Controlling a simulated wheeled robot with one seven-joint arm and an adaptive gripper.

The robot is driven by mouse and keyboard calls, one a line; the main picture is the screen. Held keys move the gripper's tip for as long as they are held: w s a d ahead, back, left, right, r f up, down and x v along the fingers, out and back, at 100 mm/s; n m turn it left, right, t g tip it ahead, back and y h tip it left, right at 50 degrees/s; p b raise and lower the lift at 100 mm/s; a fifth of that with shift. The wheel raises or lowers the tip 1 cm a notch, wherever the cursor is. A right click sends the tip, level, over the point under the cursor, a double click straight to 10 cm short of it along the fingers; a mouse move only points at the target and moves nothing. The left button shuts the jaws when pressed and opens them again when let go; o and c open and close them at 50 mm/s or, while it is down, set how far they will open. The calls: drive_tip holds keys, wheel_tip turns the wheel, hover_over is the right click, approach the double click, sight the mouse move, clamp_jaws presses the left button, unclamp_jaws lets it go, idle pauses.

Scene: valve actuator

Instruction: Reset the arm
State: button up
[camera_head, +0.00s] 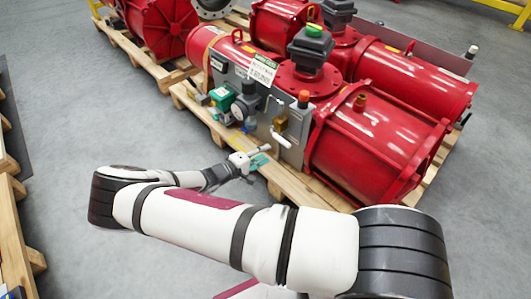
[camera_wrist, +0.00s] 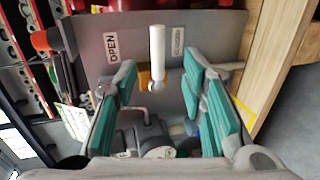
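My gripper (camera_head: 257,161) is at the end of my white arm, in front of the valve actuator's grey panel (camera_head: 262,108). In the wrist view my gripper (camera_wrist: 160,85) has its two teal-padded fingers spread apart, with nothing held between them. A white handle (camera_wrist: 157,55) on a brass-coloured fitting shows beyond the fingertips, against the grey panel with an OPEN label (camera_wrist: 111,47). In the head view the white handle (camera_head: 281,139) sits below the brass fitting, just right of my gripper. The gripper appears apart from it.
Large red actuator cylinders (camera_head: 370,150) stand on a wooden pallet (camera_head: 205,115). A green-and-grey regulator (camera_head: 222,97) with gauges is left of the handle. Another pallet edge (camera_head: 14,230) is at the far left. Grey floor (camera_head: 80,90) between the pallets is clear.

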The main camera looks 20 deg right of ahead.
idle(0.4)
drive_tip(key=s+a+r+m+g+y, duration=0.1)
drive_tip(key=s+r+m+g+y, duration=0.15)
drive_tip(key=s+r, duration=0.6)
drive_tip(key=s+a+r+m+g+y, duration=0.1)
drive_tip(key=s+r+m+g+y, duration=0.2)
drive_tip(key=r, duration=1)
drive_tip(key=s+a+r+m+g+y, duration=0.15)
drive_tip(key=s+r+y, duration=0.4)
drive_tip(key=r, duration=0.55)
drive_tip(key=s+a+r+n+t+y, duration=0.2)
drive_tip(key=s+r, duration=0.3)
drive_tip(key=s, duration=0.6)
drive_tip(key=s+a+r+n+t+y, duration=0.1)
drive_tip(key=s+r, duration=0.5)
drive_tip(key=s, duration=0.6)
wheel_tip(320, 180, up, 29)
drive_tip(key=t+p, duration=0.3)
drive_tip(key=p, duration=2.4)
drive_tip(key=shift+f+n+t+p, duration=0.15)
drive_tip(key=shift+n+t+p, duration=0.15)
drive_tip(key=shift+t, duration=0.1)
